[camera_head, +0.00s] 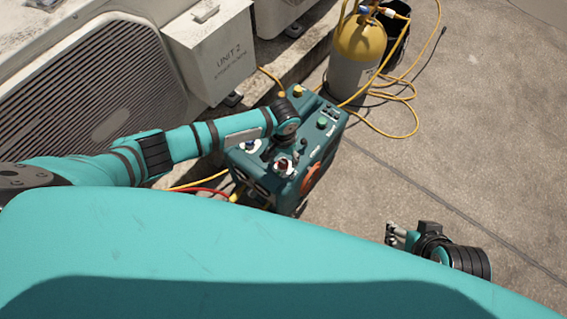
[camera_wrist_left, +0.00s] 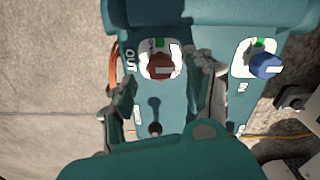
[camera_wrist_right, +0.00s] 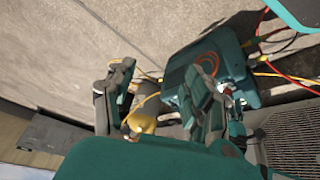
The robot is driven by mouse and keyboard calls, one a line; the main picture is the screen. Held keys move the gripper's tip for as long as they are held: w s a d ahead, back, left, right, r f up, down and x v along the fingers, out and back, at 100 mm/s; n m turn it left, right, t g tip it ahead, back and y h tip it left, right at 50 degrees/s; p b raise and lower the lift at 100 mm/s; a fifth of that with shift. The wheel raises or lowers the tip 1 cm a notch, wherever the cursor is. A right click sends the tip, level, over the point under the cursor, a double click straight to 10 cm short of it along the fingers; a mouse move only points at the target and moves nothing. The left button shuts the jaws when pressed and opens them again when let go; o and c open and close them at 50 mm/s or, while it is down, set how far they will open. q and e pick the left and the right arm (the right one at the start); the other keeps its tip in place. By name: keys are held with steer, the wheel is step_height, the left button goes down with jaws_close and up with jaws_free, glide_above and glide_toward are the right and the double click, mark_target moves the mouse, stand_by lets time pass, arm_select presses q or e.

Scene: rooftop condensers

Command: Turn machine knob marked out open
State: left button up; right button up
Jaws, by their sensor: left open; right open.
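The teal machine (camera_head: 318,148) stands on the ground below my left arm. In the left wrist view its red knob (camera_wrist_left: 158,67) sits on a white plate marked OUT, with a green patch above the knob. A white bar shows on the right part of the knob. My left gripper (camera_wrist_left: 165,75) is open, one finger on each side of the red knob; I cannot tell whether either touches it. A blue knob (camera_wrist_left: 265,66) marked IN is to the right. My right gripper (camera_wrist_right: 163,78) is open and empty, away from the machine, which also shows in the right wrist view (camera_wrist_right: 245,75).
A yellow and grey cylinder (camera_head: 358,50) with yellow hoses stands behind the machine, beside a black bucket (camera_head: 393,28). A condenser with a grille (camera_head: 95,85) and a UNIT 2 box (camera_head: 215,50) is at left. Concrete at right (camera_head: 480,130) is clear.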

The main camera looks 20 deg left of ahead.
mark_target(284, 165)
arm_select(q)
step_height(284, 165, down, 2)
steer(key=shift+f+b, duration=0.25)
steer(key=shift+b, duration=0.1)
arm_select(e)
steer(key=w+a+r+t, duration=0.2)
steer(key=w+t, duration=0.1)
steer(key=w, duration=0.2)
steer(key=shift+w+r+y, duration=0.15)
steer(key=shift+w+y, duration=0.15)
steer(key=shift+y, duration=0.1)
arm_select(q)
steer(key=shift+c, duration=0.3)
